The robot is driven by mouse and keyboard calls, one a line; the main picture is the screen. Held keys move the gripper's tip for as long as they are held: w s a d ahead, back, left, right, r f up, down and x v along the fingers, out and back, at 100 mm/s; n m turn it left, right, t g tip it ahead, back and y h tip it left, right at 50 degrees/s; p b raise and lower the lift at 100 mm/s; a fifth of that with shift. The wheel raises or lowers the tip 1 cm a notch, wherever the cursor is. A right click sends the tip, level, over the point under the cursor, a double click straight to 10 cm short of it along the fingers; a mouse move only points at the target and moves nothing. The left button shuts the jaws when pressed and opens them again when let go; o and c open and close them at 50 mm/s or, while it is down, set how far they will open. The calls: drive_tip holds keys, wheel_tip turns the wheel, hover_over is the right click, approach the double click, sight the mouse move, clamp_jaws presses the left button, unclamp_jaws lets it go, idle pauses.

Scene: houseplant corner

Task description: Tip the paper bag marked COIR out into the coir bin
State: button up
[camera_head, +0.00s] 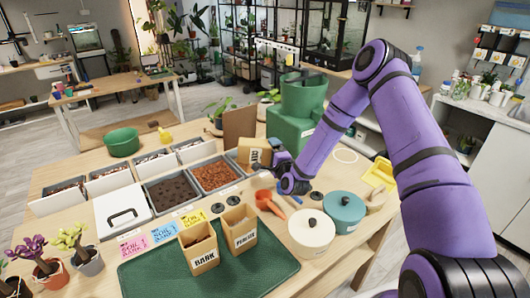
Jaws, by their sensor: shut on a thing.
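My gripper (272,158) is at the right end of the row of bins, shut on a brown paper bag (251,147). The bag has a dark printed label that is too small to read surely. It is held above the bins' right end and looks somewhat tilted; its opening and contents are not clear. A bin of reddish-brown, coir-like material (214,175) lies to the left of and below the bag. I cannot read a label on that bin. The bin area directly under the bag is partly hidden.
A dark-soil bin (170,192) and a white lidded bin (123,210) sit left.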

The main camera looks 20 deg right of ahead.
drive_tip(key=w+a+f+n+y, duration=0.1)
drive_tip(key=w+a+f+y, duration=0.15)
drive_tip(key=w, duration=0.55)
drive_tip(key=w+a+f+n+y, duration=0.1)
drive_tip(key=w+a+f, duration=0.3)
drive_tip(key=w, duration=0.5)
drive_tip(key=a+r+n+g+h, duration=0.3)
drive_tip(key=r+n+g+h, duration=0.2)
drive_tip(key=n, duration=0.9)
drive_tip(key=shift+a+r+n+h, duration=0.15)
drive_tip(key=shift+r+n+h, duration=0.15)
drive_tip(key=shift+r+h, duration=0.95)
drive_tip(key=shift+w+r+y, duration=0.1)
drive_tip(key=shift+r+y, duration=0.3)
